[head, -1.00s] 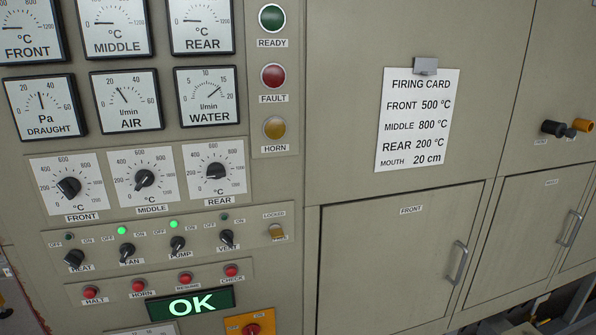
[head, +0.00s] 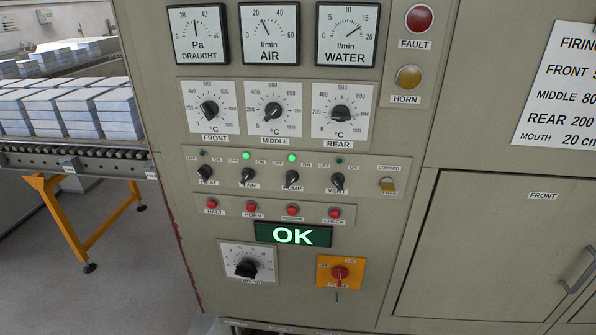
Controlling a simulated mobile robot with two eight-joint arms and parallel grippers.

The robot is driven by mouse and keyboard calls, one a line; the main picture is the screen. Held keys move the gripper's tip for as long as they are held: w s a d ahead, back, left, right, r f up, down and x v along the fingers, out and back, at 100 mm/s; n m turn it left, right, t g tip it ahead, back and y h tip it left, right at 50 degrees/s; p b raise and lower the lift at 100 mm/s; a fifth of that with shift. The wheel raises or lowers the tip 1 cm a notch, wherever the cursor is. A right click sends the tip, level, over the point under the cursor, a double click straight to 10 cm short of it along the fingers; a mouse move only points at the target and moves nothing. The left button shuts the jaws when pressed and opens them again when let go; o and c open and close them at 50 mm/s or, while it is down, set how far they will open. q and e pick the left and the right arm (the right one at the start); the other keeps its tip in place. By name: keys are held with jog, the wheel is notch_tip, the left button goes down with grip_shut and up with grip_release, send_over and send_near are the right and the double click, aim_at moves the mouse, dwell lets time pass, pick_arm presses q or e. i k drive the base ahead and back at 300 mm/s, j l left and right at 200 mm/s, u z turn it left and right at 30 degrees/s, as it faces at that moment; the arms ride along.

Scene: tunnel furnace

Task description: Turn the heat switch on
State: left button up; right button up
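The heat switch (head: 205,172) is a black rotary knob at the left end of a row of switches on the grey control panel. The small lamp above it (head: 203,153) is dark. In the same row are the fan switch (head: 248,175) and pump switch (head: 291,178), each with a lit green lamp above, and the vent switch (head: 338,182) with a dark lamp. Neither gripper is in the head view.
Below are several red buttons (head: 293,210), a green OK display (head: 292,235), the mouth knob (head: 246,267) and a red power switch (head: 340,273) on a yellow plate. A roller conveyor (head: 90,163) with stacked blocks stands at the left. Grey floor shows beneath it.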

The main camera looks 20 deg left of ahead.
aim_at(204, 171)
jog(key=u, duration=1.5)
